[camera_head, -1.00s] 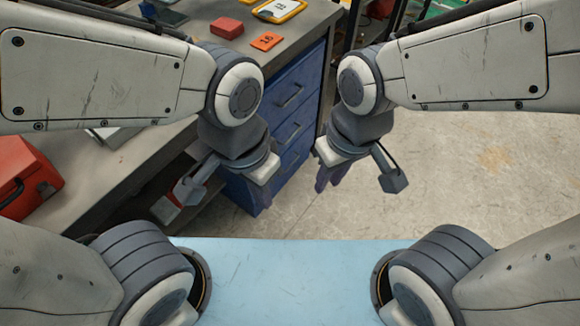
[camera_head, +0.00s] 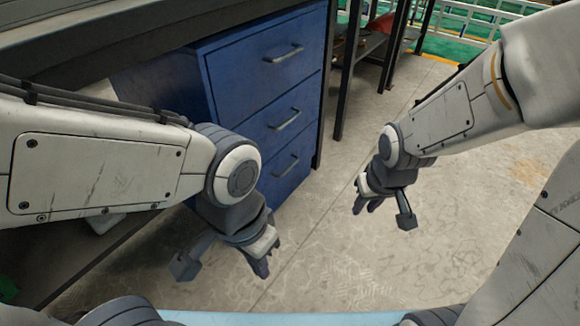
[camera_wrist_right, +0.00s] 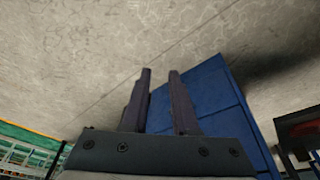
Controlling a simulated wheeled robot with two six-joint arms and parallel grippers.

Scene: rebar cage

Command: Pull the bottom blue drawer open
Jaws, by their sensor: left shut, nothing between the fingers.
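The blue drawer cabinet (camera_head: 222,80) stands under the workbench in the head view, with three drawers, each with a grey bar handle. My left gripper (camera_head: 262,266) is shut and empty, in front of and below the cabinet in the picture, apart from the handle. My right gripper (camera_head: 367,206) is to the right of the cabinet over bare floor, touching nothing. In the right wrist view its fingers (camera_wrist_right: 159,95) are apart and empty, with the blue cabinet (camera_wrist_right: 205,90) beyond.
The grey workbench (camera_head: 130,32) runs above the cabinet at upper left. A dark table leg (camera_head: 349,70) stands right of the cabinet. The concrete floor (camera_head: 330,250) in front and to the right is clear. White railings (camera_head: 470,15) are at the far right.

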